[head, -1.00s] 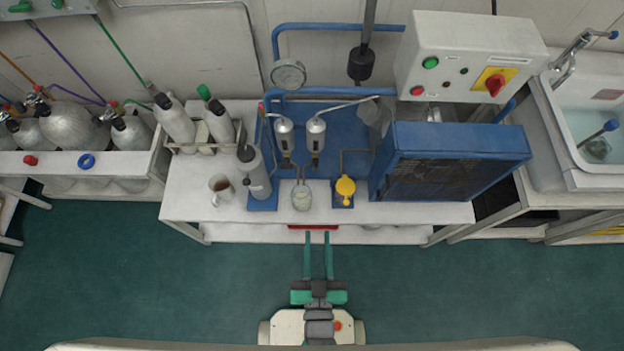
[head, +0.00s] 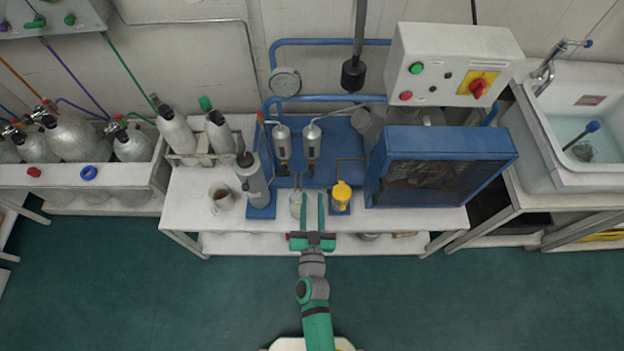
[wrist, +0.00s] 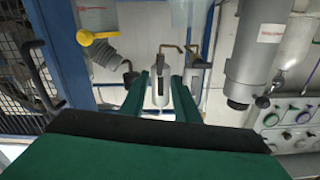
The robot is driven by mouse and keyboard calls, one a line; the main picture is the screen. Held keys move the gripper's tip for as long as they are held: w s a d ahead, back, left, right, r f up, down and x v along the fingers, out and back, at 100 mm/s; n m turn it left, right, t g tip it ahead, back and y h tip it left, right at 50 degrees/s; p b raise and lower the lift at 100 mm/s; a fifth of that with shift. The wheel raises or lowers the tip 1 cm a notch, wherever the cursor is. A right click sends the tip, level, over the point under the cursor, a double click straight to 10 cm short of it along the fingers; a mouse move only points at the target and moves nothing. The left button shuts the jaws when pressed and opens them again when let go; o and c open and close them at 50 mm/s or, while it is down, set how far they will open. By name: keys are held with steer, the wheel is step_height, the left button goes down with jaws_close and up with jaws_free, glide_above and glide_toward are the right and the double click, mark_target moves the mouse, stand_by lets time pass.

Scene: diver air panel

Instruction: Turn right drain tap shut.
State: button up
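Two silver filter bowls hang side by side over the blue panel, the left one (head: 282,143) and the right one (head: 312,142). A small drain tap shows dark under the right bowl (head: 311,170); its handle position is too small to tell. My gripper (head: 312,196) is open and empty, its two green fingers pointing toward the bowls, just in front of the right drain tap and apart from it.
A clear jar (head: 295,204) stands beside my left finger, partly hidden. A yellow-topped fitting (head: 341,195) is close on the right, then a blue caged unit (head: 440,160). A grey cylinder (head: 252,180) and a mug (head: 221,197) stand left.

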mark_target(312, 176)
steer(key=w, duration=0.7)
steer(key=shift+a, duration=0.25)
steer(key=shift+w+d, duration=0.3)
steer(key=shift+w, duration=0.3)
